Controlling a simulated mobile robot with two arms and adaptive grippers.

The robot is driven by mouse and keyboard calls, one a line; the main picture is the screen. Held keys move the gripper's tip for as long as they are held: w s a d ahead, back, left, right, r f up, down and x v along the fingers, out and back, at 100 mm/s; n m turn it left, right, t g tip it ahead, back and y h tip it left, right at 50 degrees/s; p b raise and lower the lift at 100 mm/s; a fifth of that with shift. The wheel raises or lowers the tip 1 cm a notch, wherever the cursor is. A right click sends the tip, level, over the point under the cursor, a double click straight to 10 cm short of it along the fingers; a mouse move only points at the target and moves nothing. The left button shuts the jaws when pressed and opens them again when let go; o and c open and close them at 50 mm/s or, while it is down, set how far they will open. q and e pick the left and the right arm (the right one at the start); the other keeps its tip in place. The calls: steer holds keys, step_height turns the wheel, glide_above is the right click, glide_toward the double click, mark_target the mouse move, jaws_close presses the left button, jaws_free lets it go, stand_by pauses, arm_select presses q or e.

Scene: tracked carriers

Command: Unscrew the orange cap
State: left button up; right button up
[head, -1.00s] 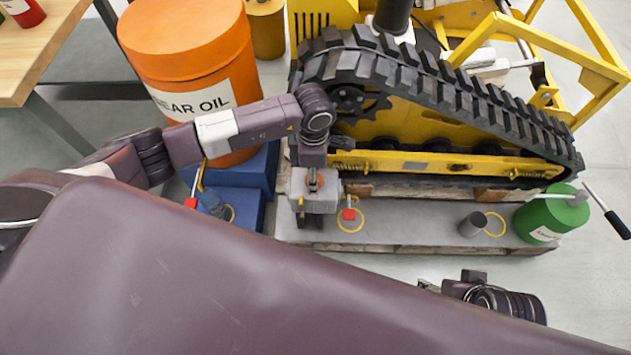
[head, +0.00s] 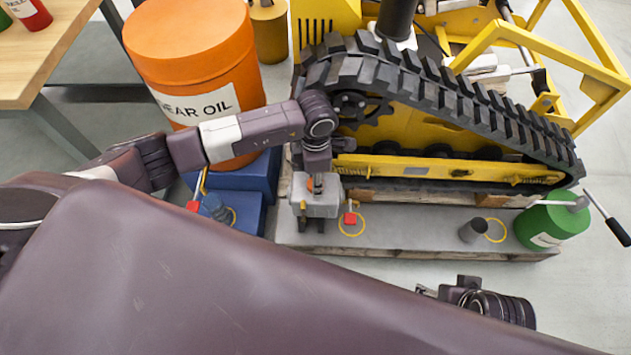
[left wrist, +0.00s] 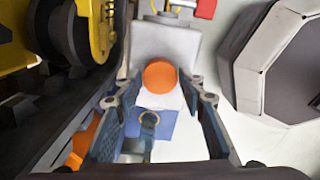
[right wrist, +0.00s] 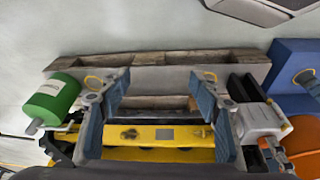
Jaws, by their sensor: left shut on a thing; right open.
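The orange cap (left wrist: 160,76) shows as a round disc on a pale grey container (left wrist: 168,42) in the left wrist view. In the head view the grey container (head: 318,205) stands on the pallet in front of the track, and the cap (head: 311,184) is mostly hidden by my gripper. My left gripper (head: 316,186) points down over it, shut on the cap; its fingers stand on both sides of the cap in the left wrist view, though the contact itself is not clear. My right gripper (right wrist: 160,82) is open and empty, at the lower right of the head view (head: 425,291).
The yellow tracked carrier (head: 440,110) stands behind the pallet (head: 410,225). A green canister (head: 545,228) stands at the pallet's right end. An orange gear oil drum (head: 190,60) on blue supports is behind my left arm.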

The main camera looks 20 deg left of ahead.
arm_select(q)
steer(key=n+p, duration=0.2)
steer(key=n, duration=0.5)
steer(key=shift+n+p, duration=0.3)
arm_select(e)
step_height(320, 180, down, 11)
steer(key=shift+r+g, duration=0.2)
steer(key=shift+g, duration=0.1)
steer(key=shift+s+a, duration=0.1)
arm_select(q)
steer(key=n+p, duration=0.3)
steer(key=n, duration=0.2)
steer(key=shift+r+n, duration=0.15)
steer(key=shift+n, duration=0.15)
steer(key=n+p, duration=0.1)
steer(key=n, duration=0.3)
steer(key=shift+f+p, duration=0.2)
steer(key=shift+p, duration=0.1)
arm_select(e)
steer(key=s+d+f+g, duration=0.1)
steer(key=s+f, duration=0.8)
steer(key=f, duration=0.4)
steer(key=shift+s, duration=0.25)
arm_select(q)
steer(key=shift+r, duration=0.1)
arm_select(e)
steer(key=shift+d, duration=0.15)
